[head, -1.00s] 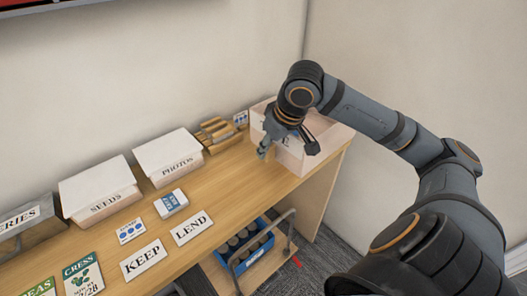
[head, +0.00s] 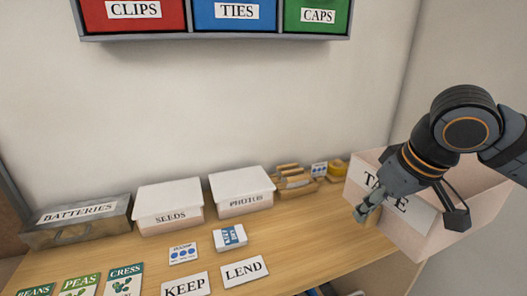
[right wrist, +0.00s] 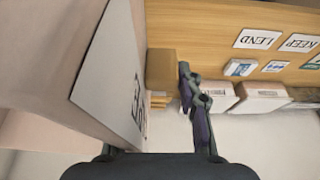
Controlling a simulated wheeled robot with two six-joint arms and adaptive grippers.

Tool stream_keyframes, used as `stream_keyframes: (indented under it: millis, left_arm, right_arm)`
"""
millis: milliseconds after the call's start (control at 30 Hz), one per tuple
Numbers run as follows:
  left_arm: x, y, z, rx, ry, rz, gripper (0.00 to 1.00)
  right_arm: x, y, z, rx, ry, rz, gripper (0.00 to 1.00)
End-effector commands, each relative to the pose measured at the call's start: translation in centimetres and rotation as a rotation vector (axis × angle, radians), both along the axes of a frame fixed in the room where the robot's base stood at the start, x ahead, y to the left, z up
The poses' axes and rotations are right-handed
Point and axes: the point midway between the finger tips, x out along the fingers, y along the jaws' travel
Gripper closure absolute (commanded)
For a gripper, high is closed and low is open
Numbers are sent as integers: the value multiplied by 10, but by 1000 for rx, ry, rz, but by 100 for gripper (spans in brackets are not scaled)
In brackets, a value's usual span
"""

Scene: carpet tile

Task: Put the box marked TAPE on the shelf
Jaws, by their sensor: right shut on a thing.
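The TAPE box (head: 452,232) is a pale pink open-topped box with a white label, at the right of the head view, tilted and at the desk's right end. In the right wrist view the box (right wrist: 60,120) fills the left side, and one finger (right wrist: 198,105) shows beside the tan block. The other finger is hidden there. A wall shelf (head: 215,38) shows at the top. My left gripper is not in view.
The wall shelf holds CLIPS (head: 133,12), TIES (head: 236,12) and CAPS (head: 318,14) bins. On the desk (head: 310,235) stand BATTERIES (head: 78,220), SEEDS (head: 168,205) and PHOTOS (head: 242,190) boxes, a wooden holder (head: 294,182), an orange roll (head: 337,170) and several cards.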

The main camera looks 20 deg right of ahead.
Motion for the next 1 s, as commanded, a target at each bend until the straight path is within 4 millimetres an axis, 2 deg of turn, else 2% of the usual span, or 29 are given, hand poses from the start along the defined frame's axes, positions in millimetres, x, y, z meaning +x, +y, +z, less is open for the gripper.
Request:
stream_keyframes:
  millis: [33, 200, 300, 367, 1000]
  left_arm:
    - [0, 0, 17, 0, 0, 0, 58]
    - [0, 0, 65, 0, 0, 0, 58]
    - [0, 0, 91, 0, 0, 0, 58]
    - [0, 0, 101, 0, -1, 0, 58]
    - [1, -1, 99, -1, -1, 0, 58]
  right_arm:
    - [0, 0, 17, -1, -1, 0, 100]
    - [0, 0, 65, -1, -1, 0, 100]
    - [0, 0, 91, -1, -1, 0, 100]
    - [0, 0, 101, -1, -1, 0, 100]
    - [0, 0, 99, -1, -1, 0, 100]
